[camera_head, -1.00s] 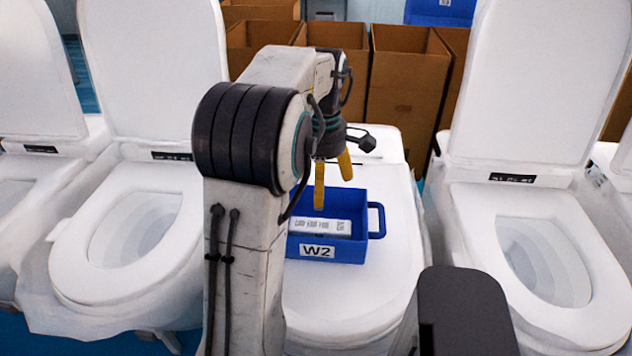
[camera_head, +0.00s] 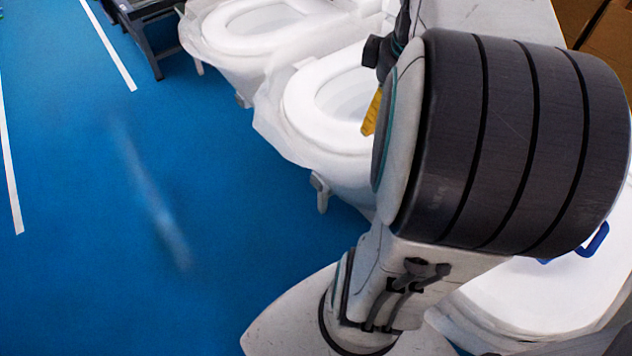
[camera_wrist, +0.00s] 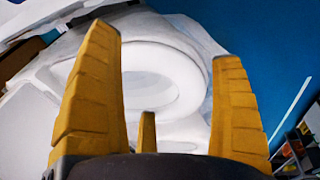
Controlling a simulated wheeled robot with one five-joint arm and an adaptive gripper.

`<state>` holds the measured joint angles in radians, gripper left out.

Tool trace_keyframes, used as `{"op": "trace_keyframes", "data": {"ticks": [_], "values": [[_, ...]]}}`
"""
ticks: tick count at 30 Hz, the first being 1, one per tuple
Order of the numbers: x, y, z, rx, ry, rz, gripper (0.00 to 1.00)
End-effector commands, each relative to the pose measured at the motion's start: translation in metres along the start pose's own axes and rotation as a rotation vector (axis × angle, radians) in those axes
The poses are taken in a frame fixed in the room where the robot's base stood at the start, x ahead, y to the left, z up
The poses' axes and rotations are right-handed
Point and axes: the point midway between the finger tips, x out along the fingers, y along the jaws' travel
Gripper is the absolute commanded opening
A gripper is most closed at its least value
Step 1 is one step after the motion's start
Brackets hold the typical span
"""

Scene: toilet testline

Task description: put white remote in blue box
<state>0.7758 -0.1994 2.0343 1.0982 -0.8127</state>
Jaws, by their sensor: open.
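My gripper (camera_wrist: 160,95) is open in the wrist view, its yellow fingers spread with nothing between them. In the head view, one yellow finger (camera_head: 373,112) shows beside an open toilet bowl, and my arm hides the rest of the gripper. The blue box is almost wholly hidden behind my arm; only its blue handle (camera_head: 594,240) shows at the right, above a closed white toilet lid. The white remote is not visible in either current view.
Open white toilets (camera_head: 265,25) stand in a row at the top, one (camera_head: 335,110) close to my gripper. The blue floor (camera_head: 90,220) at the left is clear. Shelves (camera_wrist: 295,145) show at the right of the wrist view. A cardboard box (camera_head: 608,50) is at upper right.

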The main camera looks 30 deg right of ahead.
Motion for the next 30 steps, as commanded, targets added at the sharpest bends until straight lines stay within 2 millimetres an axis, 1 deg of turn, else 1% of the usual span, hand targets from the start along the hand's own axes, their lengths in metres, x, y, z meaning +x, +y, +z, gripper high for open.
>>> {"op": "trace_keyframes", "data": {"ticks": [1, 3, 5, 6, 9, 12, 15, 19, 24, 30], "values": [[-0.002, -0.027, -0.008, -0.013, 0.029, 0.0, 0.86], [-0.003, -0.058, -0.013, -0.005, 0.065, -0.004, 0.86], [-0.003, -0.083, -0.014, 0.002, 0.096, -0.012, 0.86], [-0.003, -0.099, -0.013, 0.008, 0.114, -0.02, 0.86], [-0.002, -0.133, -0.009, 0.019, 0.159, -0.044, 0.86], [0.0, -0.159, -0.001, 0.032, 0.193, -0.072, 0.86], [0.003, -0.177, 0.007, 0.043, 0.217, -0.098, 0.86], [0.005, -0.192, 0.015, 0.055, 0.236, -0.123, 0.86], [0.007, -0.2, 0.019, 0.063, 0.245, -0.138, 0.86], [0.007, -0.2, 0.019, 0.065, 0.245, -0.139, 0.86]]}}
